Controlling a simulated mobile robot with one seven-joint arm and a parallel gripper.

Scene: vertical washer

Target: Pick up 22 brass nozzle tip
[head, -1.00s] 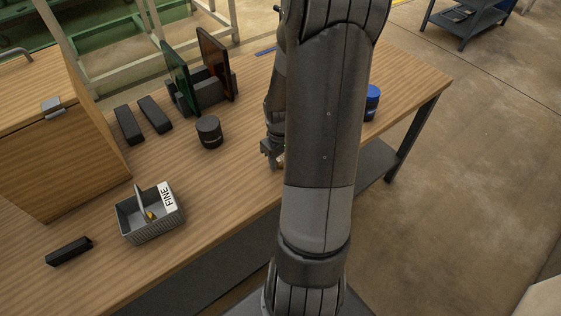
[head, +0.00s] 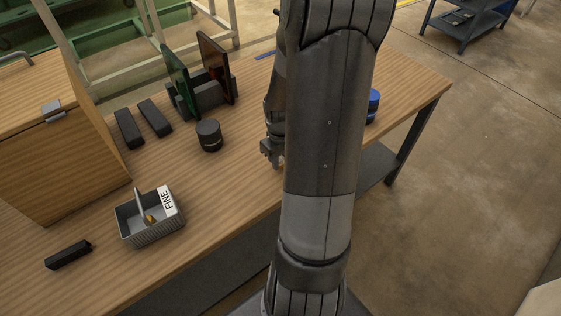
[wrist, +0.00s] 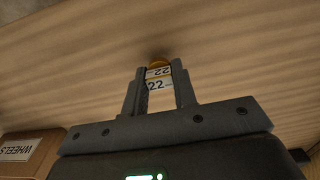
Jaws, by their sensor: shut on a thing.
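The 22 brass nozzle tip (wrist: 158,78) shows in the wrist view between my two fingers, with white "22" labels and a brass-coloured end beyond the fingertips. My gripper (wrist: 160,90) is shut on it. The wood-grained surface lies beyond it; I cannot tell how far off. In the head view my gripper (head: 273,158) is over the front part of the wooden table (head: 232,178), partly hidden by my arm. The tip cannot be made out there.
A grey basket (head: 153,234) labelled "FINE" holds a small brass-coloured piece. A black cylinder (head: 209,135), dark blocks (head: 128,129), upright panels (head: 213,66) and a wooden cabinet (head: 62,160) stand left of my arm. A blue cylinder (head: 374,100) is partly hidden at right.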

